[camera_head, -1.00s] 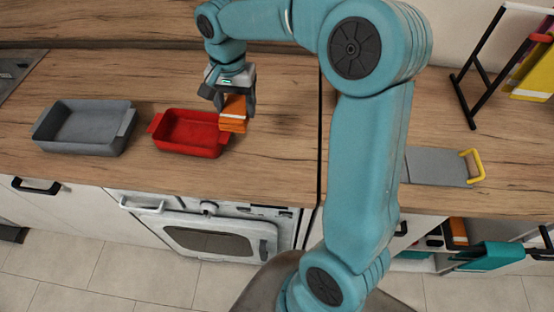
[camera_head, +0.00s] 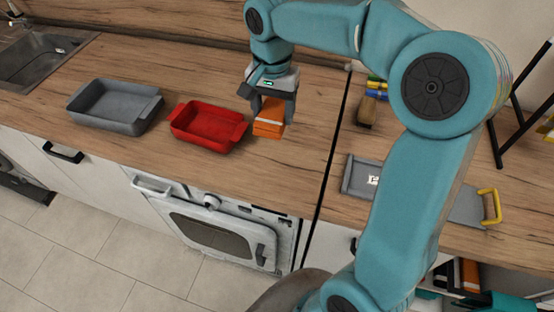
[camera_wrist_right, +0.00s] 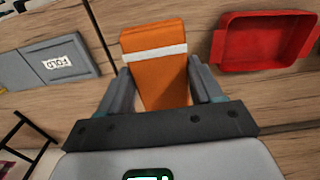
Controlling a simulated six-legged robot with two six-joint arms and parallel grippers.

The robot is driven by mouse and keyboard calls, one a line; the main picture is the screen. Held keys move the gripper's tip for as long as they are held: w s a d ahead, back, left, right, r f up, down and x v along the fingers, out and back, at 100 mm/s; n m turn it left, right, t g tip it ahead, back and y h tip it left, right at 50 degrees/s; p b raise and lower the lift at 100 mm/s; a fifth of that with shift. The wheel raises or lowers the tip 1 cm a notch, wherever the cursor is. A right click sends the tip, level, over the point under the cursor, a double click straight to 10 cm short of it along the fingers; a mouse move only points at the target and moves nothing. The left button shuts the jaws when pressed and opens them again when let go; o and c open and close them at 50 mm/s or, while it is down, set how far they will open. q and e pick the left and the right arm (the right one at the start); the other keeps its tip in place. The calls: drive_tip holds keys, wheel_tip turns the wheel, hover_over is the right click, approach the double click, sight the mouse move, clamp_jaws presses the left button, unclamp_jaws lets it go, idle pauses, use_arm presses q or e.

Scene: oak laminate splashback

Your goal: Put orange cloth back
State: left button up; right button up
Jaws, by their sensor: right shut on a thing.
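The orange cloth (camera_head: 269,122) is a folded block with a white stripe. It is just right of the red tray in the head view, at or just above the wooden counter; I cannot tell if it touches. My right gripper (camera_head: 272,100) is above it and shut on it. In the right wrist view the cloth (camera_wrist_right: 155,50) sits between the two fingers of the right gripper (camera_wrist_right: 162,88). My left gripper is not in view.
A red tray (camera_head: 238,132) and a grey tray (camera_head: 75,105) stand on the counter (camera_head: 190,75) to the left. A grey board with a label (camera_head: 361,178) and yellow handle lies right of the dark seam. A sink (camera_head: 45,60) is far left.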

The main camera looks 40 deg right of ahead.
hover_over(274, 165)
wheel_tip(274, 165, down, 12)
drive_tip(key=shift+w+f, duration=0.1)
drive_tip(key=shift+w, duration=0.05)
wheel_tip(274, 165, down, 4)
drive_tip(key=shift+f, duration=0.25)
drive_tip(key=shift+f, duration=0.1)
drive_tip(key=o, duration=0.9)
drive_tip(key=shift+o, duration=0.2)
